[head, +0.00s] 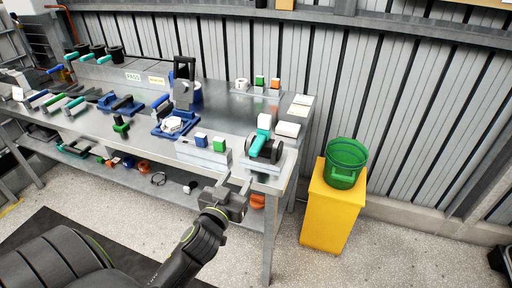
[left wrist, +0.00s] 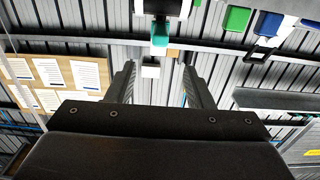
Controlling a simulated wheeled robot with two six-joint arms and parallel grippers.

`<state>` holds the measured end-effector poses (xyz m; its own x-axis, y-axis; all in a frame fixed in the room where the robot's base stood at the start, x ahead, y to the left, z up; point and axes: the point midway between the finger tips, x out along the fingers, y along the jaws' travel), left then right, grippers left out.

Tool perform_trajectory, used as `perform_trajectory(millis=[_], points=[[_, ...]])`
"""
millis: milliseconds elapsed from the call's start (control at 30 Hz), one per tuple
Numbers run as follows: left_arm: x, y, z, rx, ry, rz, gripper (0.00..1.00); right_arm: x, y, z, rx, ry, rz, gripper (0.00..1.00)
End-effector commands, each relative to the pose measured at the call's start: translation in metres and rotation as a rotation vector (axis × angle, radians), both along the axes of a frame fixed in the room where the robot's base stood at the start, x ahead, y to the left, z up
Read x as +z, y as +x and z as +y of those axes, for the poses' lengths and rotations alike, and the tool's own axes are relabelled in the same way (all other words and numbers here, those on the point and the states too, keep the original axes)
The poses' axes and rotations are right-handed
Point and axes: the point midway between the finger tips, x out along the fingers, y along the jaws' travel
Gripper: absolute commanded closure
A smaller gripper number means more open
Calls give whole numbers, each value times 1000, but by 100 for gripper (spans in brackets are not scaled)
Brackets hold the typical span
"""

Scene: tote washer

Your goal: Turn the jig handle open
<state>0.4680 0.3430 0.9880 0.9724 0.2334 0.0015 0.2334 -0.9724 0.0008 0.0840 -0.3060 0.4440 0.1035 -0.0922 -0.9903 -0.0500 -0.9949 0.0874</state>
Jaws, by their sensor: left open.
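The jig (head: 271,153) stands at the right front end of the steel bench, a dark round clamp body on a light base. In the left wrist view the teal handle (left wrist: 160,34) shows beyond the gap between the open fingers (left wrist: 158,78). I cannot tell the handle's exact turn angle. My right gripper is not in view.
A block with blue and green pieces (head: 203,151) sits left of the jig on the bench (head: 232,104). A blue fixture with a white part (head: 172,126) stands further left. A green bucket (head: 345,163) rests on a yellow stand (head: 328,211) at right. Floor in front is clear.

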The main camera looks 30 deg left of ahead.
Motion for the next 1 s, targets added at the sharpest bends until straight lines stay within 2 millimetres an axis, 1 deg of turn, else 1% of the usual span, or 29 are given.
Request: perform_trajectory(millis=[33, 200, 600, 800, 1000], points=[[3, 10, 2, 0, 2, -1, 53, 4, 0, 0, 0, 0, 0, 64], [3, 43, 10, 0, 3, 0, 53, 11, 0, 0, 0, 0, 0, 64], [2, 113, 27, 0, 3, 2, 53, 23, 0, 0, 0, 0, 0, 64], [1, 137, 33, 0, 2, 1, 53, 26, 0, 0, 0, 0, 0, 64], [0, 148, 36, 0, 1, 2, 53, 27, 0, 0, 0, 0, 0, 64]])
